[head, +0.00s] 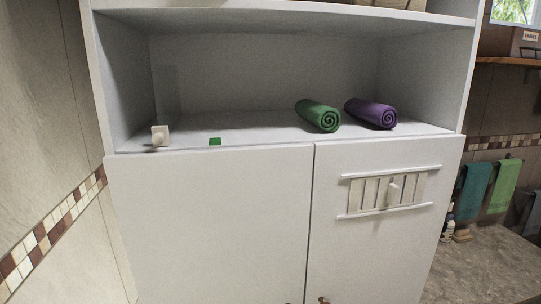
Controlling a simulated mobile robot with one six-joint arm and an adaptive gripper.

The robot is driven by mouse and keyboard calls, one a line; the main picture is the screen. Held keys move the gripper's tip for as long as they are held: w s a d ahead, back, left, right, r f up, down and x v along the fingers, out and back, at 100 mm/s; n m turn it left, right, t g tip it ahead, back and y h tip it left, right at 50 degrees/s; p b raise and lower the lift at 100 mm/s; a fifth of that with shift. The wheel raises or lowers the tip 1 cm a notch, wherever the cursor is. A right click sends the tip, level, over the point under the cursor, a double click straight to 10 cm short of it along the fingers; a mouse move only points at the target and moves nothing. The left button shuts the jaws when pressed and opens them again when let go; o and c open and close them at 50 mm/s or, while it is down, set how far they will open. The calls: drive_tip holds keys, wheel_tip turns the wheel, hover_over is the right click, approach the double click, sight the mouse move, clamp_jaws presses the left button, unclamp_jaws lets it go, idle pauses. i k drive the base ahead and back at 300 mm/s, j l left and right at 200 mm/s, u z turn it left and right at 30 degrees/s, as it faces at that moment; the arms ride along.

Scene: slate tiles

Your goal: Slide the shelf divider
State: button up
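In the head view, a white cabinet has an open shelf bay (250,132) above two doors. A small cream block with a knob (160,136) stands at the left front edge of the shelf. A pale upright panel (171,88) shows behind it and looks like the shelf divider; its outline is faint against the white walls. A small green mark (215,141) lies on the front edge to the right of the knob. A rolled green towel (318,115) and a rolled purple towel (371,113) lie on the right part of the shelf. My gripper is not in view.
The shelf between the knob and the green towel is clear except for the green mark. The right door carries a slatted panel with rails and a small handle (393,190). A tiled wall (45,120) stands close on the left. Towels hang (473,185) at far right.

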sight(170, 90)
drive_tip(key=u, duration=1.25)
